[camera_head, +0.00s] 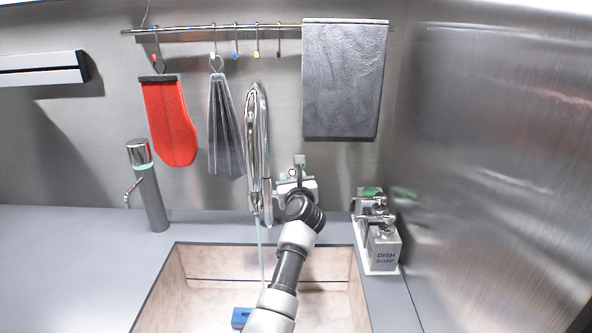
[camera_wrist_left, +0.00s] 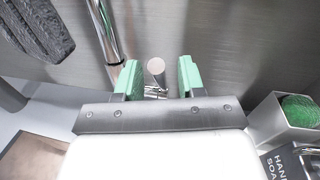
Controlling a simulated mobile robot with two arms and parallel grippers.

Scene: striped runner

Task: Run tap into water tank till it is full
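The chrome tap (camera_head: 251,150) stands behind the sink, its tall curved spout ending above the basin. A thin pale stream (camera_head: 260,250) runs down from the spout, looking like water. My left gripper (camera_head: 297,178) is beside the tap, to its right. In the left wrist view my left gripper (camera_wrist_left: 158,77) is open, its green fingers on either side of a round metal knob (camera_wrist_left: 155,67), with gaps showing. A blue object (camera_head: 241,317) sits low in the sink, partly hidden by my arm; I cannot tell if it is the water tank. My right gripper is not in view.
The sink (camera_head: 165,285) has stone-like walls. A soap caddy (camera_head: 383,268) stands at its right, a grey dispenser (camera_head: 150,190) at its left. A red mitt (camera_head: 170,120), a grey cloth (camera_head: 225,125) and a dark towel (camera_head: 343,80) hang from the rail (camera_head: 200,30).

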